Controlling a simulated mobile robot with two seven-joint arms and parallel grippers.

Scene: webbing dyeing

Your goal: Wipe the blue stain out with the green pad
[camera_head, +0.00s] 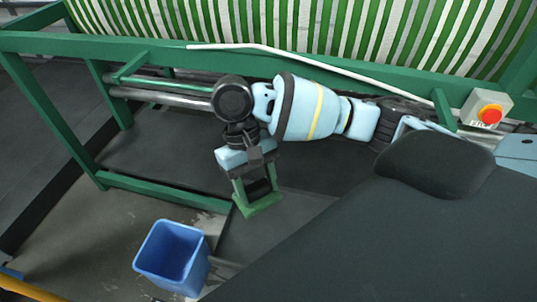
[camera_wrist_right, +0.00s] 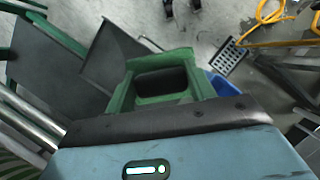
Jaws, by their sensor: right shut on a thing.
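My right gripper (camera_head: 258,196) reaches down from the arm in the middle of the head view. It is shut on the green pad (camera_head: 262,204), which spans its fingertips and hangs above the dark floor. In the right wrist view the green pad (camera_wrist_right: 162,59) shows at the far end of the fingers, around a dark gap. I cannot make out the blue stain in either view. My left gripper is not in view.
A blue bin (camera_head: 172,257) stands on the floor at the lower left. A green frame (camera_head: 150,187) with metal rollers runs behind my right arm, under green and white striped webbing (camera_head: 340,28). A red stop button (camera_head: 490,115) sits on its right side.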

